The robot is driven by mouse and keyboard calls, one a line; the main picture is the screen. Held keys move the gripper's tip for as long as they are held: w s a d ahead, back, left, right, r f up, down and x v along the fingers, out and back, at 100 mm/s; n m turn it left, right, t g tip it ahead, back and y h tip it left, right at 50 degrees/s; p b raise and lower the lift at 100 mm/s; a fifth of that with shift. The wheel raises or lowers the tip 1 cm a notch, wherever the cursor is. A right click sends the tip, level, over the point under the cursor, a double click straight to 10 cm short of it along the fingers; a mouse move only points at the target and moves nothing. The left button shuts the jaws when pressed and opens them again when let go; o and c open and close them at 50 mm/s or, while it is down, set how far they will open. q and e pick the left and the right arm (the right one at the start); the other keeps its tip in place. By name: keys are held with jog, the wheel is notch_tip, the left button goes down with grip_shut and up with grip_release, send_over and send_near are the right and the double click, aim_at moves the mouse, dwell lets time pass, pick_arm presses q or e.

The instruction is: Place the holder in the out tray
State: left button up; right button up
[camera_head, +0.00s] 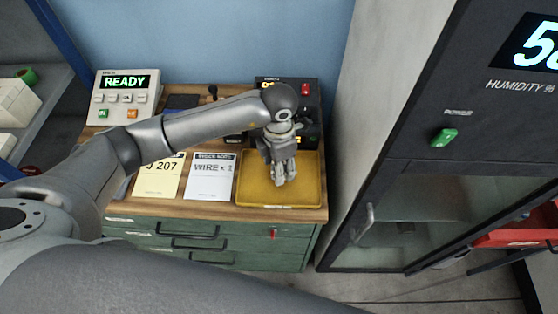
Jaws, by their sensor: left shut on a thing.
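The yellow tray (255,196) lies at the front right of the wooden bench top. My left gripper (283,180) is over this tray and points down. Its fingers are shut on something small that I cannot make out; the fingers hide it. I cannot tell whether the fingertips touch the tray floor. No holder shows clearly in this view. My right gripper is not in view.
A box reading READY (124,98) stands at the back left of the bench. Two cards (158,178) (209,181) lie left of the tray. A black device (306,92) stands behind it. A tall dark cabinet (400,195) is on the right.

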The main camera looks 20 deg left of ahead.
pick_arm(q)
jog(key=shift+f, duration=0.15)
jog(key=shift+f, duration=0.1)
jog(key=shift+f+b, duration=0.15)
jog(key=shift+b, duration=0.15)
jog(key=o, duration=1.4)
